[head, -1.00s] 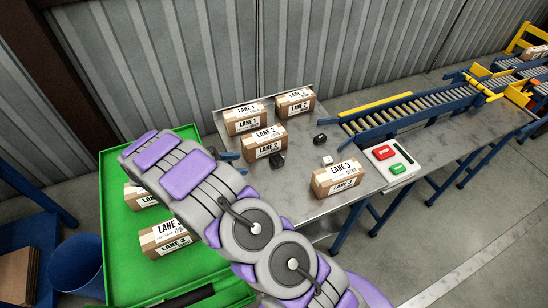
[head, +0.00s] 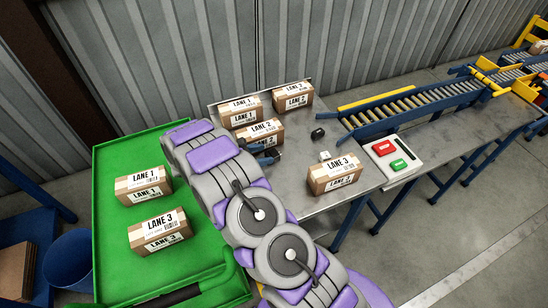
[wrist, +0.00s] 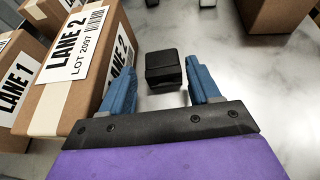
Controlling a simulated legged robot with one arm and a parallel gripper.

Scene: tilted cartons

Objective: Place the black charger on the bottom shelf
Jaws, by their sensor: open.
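A small boxy black object, which looks like the black charger (wrist: 163,67), lies on the metal table just beyond and between my fingertips in the wrist view. In the head view it is mostly hidden by my arm. My gripper (wrist: 162,75) is open, with one blue finger on each side and a gap to the charger. It also shows in the head view (head: 266,153), low at the table's left part. The left finger is close beside a LANE 2 carton (wrist: 80,70). A second small black object (head: 318,133) lies farther right. I cannot identify a bottom shelf.
A white object (head: 325,156), several cartons and a red-green button box (head: 391,155) are on the metal table (head: 300,190). A green tray (head: 115,260) at left holds LANE 1 (head: 143,186) and LANE 3 (head: 160,232) cartons. A roller conveyor (head: 410,108) runs right.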

